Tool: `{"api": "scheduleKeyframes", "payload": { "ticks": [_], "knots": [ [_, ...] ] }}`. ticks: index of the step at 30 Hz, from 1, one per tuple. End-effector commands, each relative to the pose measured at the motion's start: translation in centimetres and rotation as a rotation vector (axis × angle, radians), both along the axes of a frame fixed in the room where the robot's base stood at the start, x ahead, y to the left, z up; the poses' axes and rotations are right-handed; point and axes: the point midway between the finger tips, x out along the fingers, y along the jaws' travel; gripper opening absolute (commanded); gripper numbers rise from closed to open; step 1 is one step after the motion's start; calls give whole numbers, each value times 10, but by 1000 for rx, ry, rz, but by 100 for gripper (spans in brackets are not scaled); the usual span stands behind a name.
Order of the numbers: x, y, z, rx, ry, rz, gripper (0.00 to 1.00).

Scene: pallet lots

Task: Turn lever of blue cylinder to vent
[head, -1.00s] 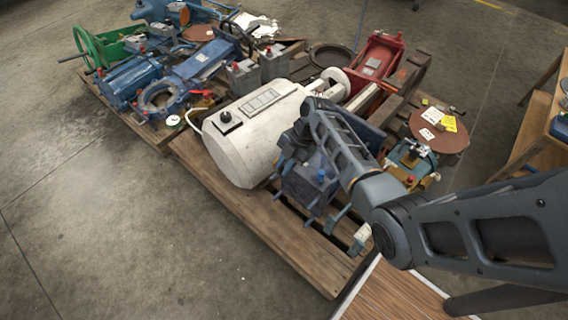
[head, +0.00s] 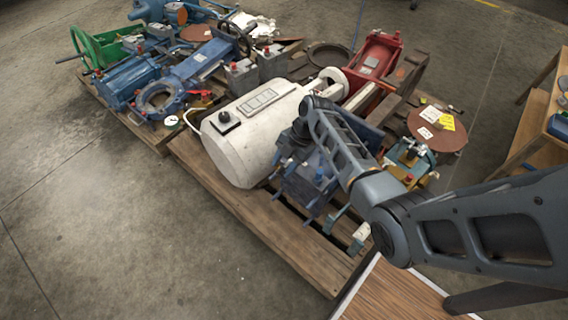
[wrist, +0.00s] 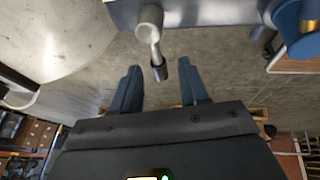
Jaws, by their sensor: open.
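In the wrist view, my gripper (wrist: 158,72) is open, with its two blue-grey fingers apart. A grey lever (wrist: 154,42) with a rounded hub and a dark tip reaches down from a metal bar, its tip between the fingertips in the picture. No contact with either finger is clear. A blue body (wrist: 287,18) with a brass-coloured part shows at the top right. In the head view, a dark blue cylinder unit (head: 306,184) stands on the near pallet beside the white tank, partly hidden by my arm. My gripper cannot be made out there. The lever's setting marks cannot be read.
The white tank (head: 232,150) stands close on the left and shows at the upper left in the wrist view (wrist: 60,40). Other blue machinery (head: 130,78) fills the far-left pallet. Floor at left is clear.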

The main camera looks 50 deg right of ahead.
Motion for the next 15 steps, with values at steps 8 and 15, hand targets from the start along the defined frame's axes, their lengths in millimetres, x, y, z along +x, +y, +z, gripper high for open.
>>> {"api": "scheduleKeyframes", "payload": {
  "ticks": [8,15],
  "knots": [
    [-6,-15,37,-1,-2,-2,44],
    [-12,-27,64,-1,-1,-2,44]
  ]
}}
